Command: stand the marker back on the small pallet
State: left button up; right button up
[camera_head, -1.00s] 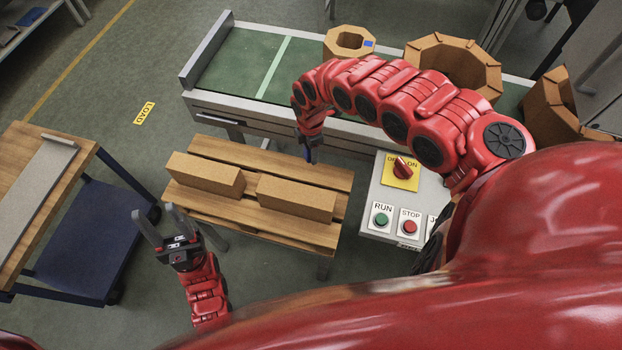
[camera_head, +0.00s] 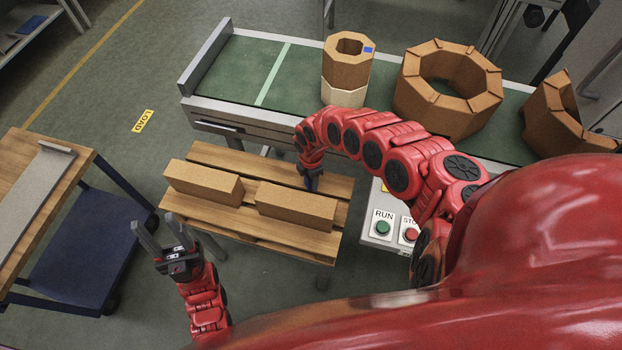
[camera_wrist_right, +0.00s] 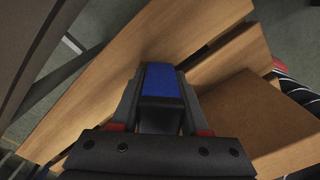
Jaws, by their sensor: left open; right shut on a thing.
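The small pallet (camera_head: 265,166) is a low wooden slatted platform in the middle of the head view, with two tan bricks on it. My right gripper (camera_head: 311,186) is over its right part, beside the right-hand brick (camera_head: 296,205). It is shut on the blue marker (camera_wrist_right: 161,82), whose end shows between the fingers in the right wrist view. In the head view the marker is mostly hidden, and I cannot tell whether it touches the slats. My left gripper (camera_head: 161,232) is open and empty, left of the pallet's front.
The other brick (camera_head: 203,182) lies on the pallet's left. Behind is a green conveyor (camera_head: 232,68) with a small brick ring (camera_head: 347,65) and a large one (camera_head: 448,88). A control box with a RUN button (camera_head: 383,228) stands right of the pallet. A cart (camera_head: 85,240) is at left.

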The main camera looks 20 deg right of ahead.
jog(key=shift+f, duration=0.2)
jog(key=o, duration=1.1)
jog(key=shift+r, duration=0.1)
jog(key=shift+c, duration=0.2)
jog(key=shift+r, duration=0.1)
